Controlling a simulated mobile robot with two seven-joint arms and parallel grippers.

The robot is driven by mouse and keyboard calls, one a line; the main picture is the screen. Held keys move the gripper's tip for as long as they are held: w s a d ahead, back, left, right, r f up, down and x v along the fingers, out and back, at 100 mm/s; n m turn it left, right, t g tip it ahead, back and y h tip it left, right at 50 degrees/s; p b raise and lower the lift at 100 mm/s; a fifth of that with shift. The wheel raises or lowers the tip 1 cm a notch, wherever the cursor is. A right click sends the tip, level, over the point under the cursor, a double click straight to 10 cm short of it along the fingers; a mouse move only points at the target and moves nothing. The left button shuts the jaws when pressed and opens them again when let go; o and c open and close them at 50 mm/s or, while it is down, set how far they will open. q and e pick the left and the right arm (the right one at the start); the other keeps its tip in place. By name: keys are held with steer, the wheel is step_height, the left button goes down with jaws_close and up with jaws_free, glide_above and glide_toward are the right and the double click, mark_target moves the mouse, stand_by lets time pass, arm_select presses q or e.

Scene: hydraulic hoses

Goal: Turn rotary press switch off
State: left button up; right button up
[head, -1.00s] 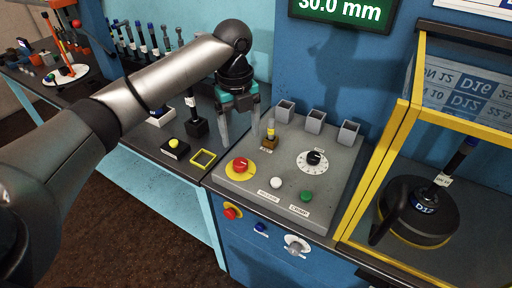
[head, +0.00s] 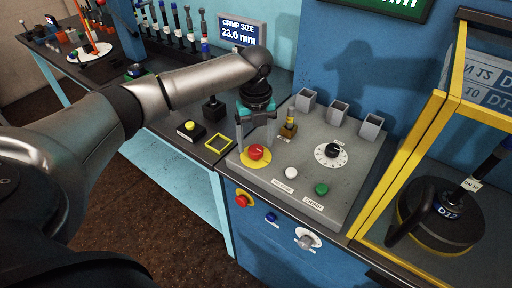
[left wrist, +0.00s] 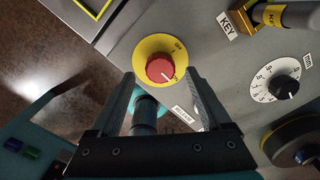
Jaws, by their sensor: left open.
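The rotary press switch, a red knob (head: 256,152) on a round yellow plate, is at the left front of the grey sloped panel (head: 300,160). In the left wrist view the red knob (left wrist: 160,68) lies ahead, between the fingertips in the picture. A small white mark on it points to the lower right; lettering like "OFF" is on the plate's upper right. My left gripper (head: 254,147) is open and empty, fingers pointing down at the knob; contact cannot be told. My right gripper is out of view.
The panel also holds a key (head: 289,124), a black dial (head: 333,150), a white button (head: 291,173), a green button (head: 321,188) and three grey holders behind. A yellow-framed case (head: 405,140) stands right. Below are front controls, including a silver knob (head: 307,238).

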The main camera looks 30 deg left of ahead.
mark_target(256, 151)
arm_select(q)
steer(key=shift+f, duration=1.15)
jaws_close()
